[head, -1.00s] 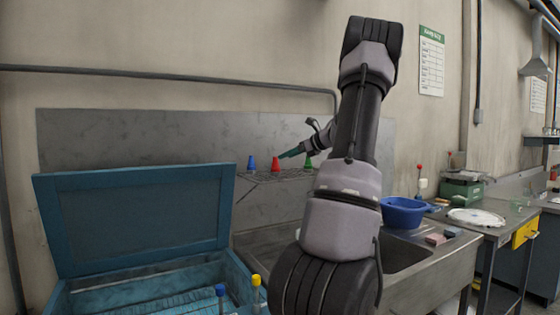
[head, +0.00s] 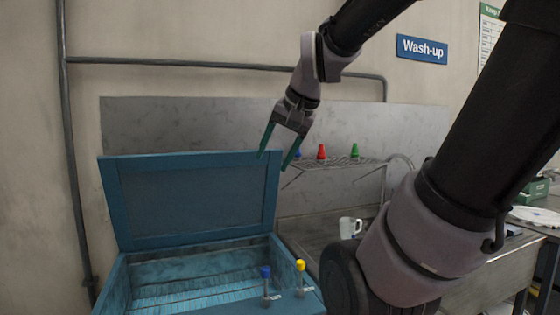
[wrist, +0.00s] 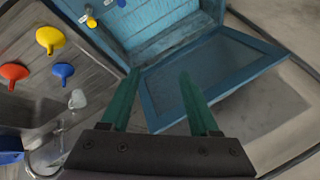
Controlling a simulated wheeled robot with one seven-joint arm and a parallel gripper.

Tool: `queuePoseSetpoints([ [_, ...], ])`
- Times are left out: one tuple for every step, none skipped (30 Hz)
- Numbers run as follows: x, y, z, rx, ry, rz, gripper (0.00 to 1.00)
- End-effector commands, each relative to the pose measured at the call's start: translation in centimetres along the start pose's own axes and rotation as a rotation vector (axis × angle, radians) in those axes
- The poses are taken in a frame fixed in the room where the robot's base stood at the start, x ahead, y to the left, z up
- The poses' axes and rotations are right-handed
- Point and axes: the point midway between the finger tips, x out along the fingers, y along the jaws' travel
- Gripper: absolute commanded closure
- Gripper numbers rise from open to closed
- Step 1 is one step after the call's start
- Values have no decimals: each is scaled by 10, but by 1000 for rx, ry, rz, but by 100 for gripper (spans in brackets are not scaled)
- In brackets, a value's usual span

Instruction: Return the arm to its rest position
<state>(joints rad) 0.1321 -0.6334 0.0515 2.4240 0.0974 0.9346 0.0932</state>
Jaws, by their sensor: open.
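My arm reaches up from the lower right of the head view, out of its top edge, and back down to my gripper (head: 275,161). The gripper hangs in front of the raised lid's right edge, fingers pointing down and left. Its two green fingers are spread apart with nothing between them. In the wrist view my gripper (wrist: 160,73) also shows apart and empty, with the blue chest beyond it. My upper arm hides part of the bench on the right.
The blue chest (head: 118,290) stands open, its lid (head: 195,202) raised. Blue (head: 265,272) and yellow (head: 300,265) knobs stand at its right side. A wire rack (head: 345,163) holds coloured cones. A white mug (head: 350,227) is near the sink. Coloured funnels (wrist: 50,38) show in the wrist view.

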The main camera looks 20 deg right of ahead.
Motion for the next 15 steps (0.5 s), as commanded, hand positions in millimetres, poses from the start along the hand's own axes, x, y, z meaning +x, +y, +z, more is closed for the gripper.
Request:
queuePoseSetpoints([
  [-6, 4, 13, -82, 8, -9, 38],
  [-8, 7, 18, -123, 13, -10, 38],
  [-10, 10, 23, -165, 17, -12, 38],
  [-10, 12, 26, -189, 19, -13, 38],
  [-11, 13, 28, -209, 22, -14, 38],
  [-12, 15, 30, -227, 24, -14, 38],
  [-12, 16, 31, -235, 25, -14, 38],
  [-12, 16, 31, -240, 25, -13, 38],
  [-12, 16, 32, -243, 25, -13, 38],
  [-12, 16, 32, -243, 25, -13, 38],
  [-12, 16, 31, -242, 25, -13, 38],
  [-12, 16, 31, -241, 25, -13, 38],
  [-12, 16, 31, -240, 25, -13, 38],
  [-12, 16, 31, -240, 25, -13, 38],
  [-12, 16, 31, -239, 26, -13, 38],
])
